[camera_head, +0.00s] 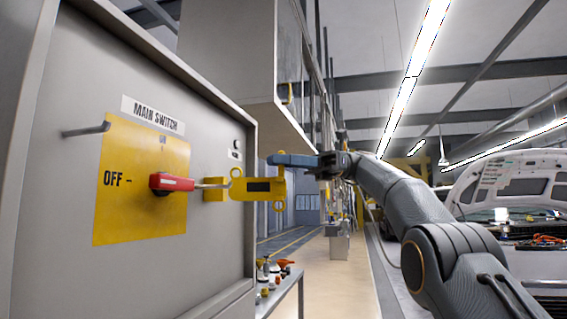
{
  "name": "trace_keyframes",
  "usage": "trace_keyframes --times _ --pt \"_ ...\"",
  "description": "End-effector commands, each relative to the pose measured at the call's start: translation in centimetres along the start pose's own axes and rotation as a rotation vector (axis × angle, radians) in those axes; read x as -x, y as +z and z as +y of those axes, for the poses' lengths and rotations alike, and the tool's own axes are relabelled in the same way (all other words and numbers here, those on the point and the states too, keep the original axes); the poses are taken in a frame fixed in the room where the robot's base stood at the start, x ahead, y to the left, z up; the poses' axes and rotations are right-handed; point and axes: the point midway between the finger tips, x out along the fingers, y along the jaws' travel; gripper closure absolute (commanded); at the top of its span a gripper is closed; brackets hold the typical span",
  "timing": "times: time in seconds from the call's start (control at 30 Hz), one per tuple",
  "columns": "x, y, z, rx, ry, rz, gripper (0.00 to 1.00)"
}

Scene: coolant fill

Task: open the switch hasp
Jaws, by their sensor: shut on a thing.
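A grey metal bar (211,186) runs from the handle to the yellow switch hasp (270,199). The hasp has a dark label, ring-like lobes and a yellow block (214,195) at its left. My gripper (276,160) comes in from the right with blue fingers at the top right of the hasp. It is shut on the hasp's upper right part. The exact contact is hidden behind the fingers.
The grey cabinet (60,240) fills the left, with a peg (86,131) on its front. A second grey cabinet (225,60) hangs above the hasp. A bench with small items (268,273) stands low behind. A car with its hood up (520,185) is at right.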

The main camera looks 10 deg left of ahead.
Motion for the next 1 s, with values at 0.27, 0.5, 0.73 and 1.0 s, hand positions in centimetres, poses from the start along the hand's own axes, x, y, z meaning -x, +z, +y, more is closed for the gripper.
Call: trace_keyframes --times 0.27,0.5,0.73,1.0 --pt "0.0 0.1 0.0 0.002 -0.003 0.000 0.70" --pt "0.3 0.0 0.1 0.001 -0.005 0.000 0.70" --pt "0.1 0.1 0.0 -0.001 -0.005 0.000 0.70" --pt "-0.7 0.5 -0.6 -0.003 -0.015 0.000 0.70"
